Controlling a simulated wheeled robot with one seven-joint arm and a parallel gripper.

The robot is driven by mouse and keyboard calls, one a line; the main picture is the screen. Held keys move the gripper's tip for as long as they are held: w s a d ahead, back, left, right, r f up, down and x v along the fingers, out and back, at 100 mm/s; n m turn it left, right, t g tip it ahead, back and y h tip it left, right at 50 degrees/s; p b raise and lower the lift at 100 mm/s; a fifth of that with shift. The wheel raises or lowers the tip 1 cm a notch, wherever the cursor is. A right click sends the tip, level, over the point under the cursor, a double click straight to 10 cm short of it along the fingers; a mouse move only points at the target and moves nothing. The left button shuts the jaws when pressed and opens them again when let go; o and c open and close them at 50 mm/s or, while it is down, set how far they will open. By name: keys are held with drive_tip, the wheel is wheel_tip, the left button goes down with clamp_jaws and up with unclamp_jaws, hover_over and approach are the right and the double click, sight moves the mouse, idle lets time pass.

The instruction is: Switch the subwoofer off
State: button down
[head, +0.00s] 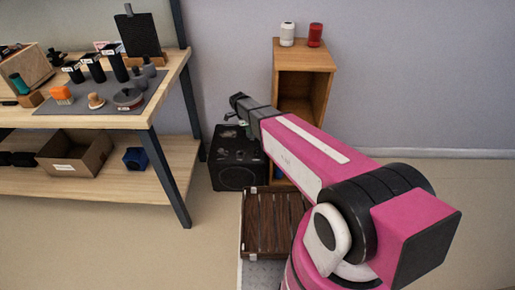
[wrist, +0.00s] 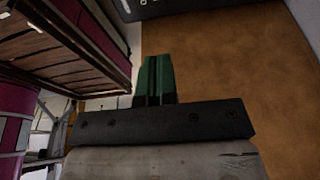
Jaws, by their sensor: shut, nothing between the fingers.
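The subwoofer, a black box (head: 237,174) with a round driver on its front, stands on the floor left of the wooden cabinet in the head view. My gripper (head: 229,117) is above its top, and my arm and gripper hide part of it. In the wrist view my gripper's green fingers (wrist: 155,62) are together with nothing between them. A dark panel edge (wrist: 158,8) with small pale marks shows at the top of that view, apart from the fingertips; it may be the subwoofer. I cannot make out which mark is a switch or its state.
The wooden cabinet (head: 318,58) bears a white speaker (head: 287,34) and a red speaker (head: 315,35). A dark slatted crate (head: 270,222) stands in front of the subwoofer; it also shows in the wrist view (wrist: 65,45). A workbench (head: 160,95) with several items is at left.

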sight(257, 151)
drive_tip(key=x, duration=0.8)
drive_tip(key=a+x, duration=0.1)
drive_tip(key=x, duration=0.3)
drive_tip(key=shift+d+f, duration=0.15)
drive_tip(key=shift+f, duration=0.9)
drive_tip(key=shift+f, duration=0.1)
drive_tip(key=shift+s, duration=0.1)
drive_tip(key=shift+s+r, duration=0.35)
drive_tip(key=shift+s, duration=0.25)
